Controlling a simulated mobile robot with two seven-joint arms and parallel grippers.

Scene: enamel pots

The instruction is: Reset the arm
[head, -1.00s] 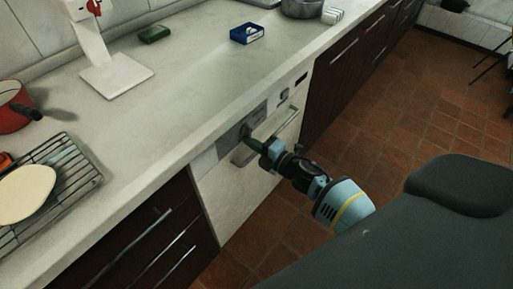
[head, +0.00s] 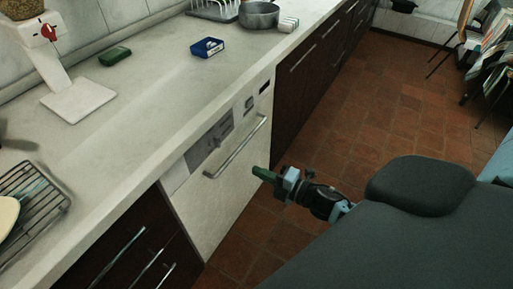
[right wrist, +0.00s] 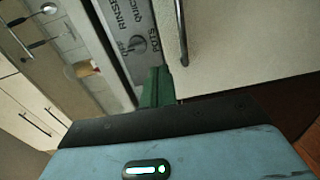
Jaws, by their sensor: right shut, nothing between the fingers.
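My right gripper (head: 258,172) is in front of the white dishwasher door (head: 225,205), with its green fingers shut and nothing between them. In the head view it appears below and right of the bar handle (head: 238,147), apart from it. In the right wrist view the green fingers (right wrist: 157,86) show in front of the grey control panel (right wrist: 125,25). A round knob (right wrist: 137,43) there is surrounded by the words OFF, RINSE, QUICK and POTS. The dishwasher door looks closed. My left gripper is not in view.
The pale counter (head: 150,110) holds a white stand (head: 78,98), a green block (head: 115,56), a blue box (head: 207,47), a grey pot (head: 259,14) and a wire rack (head: 35,195). Dark cabinets flank the dishwasher. The tiled floor (head: 350,120) is open on the right.

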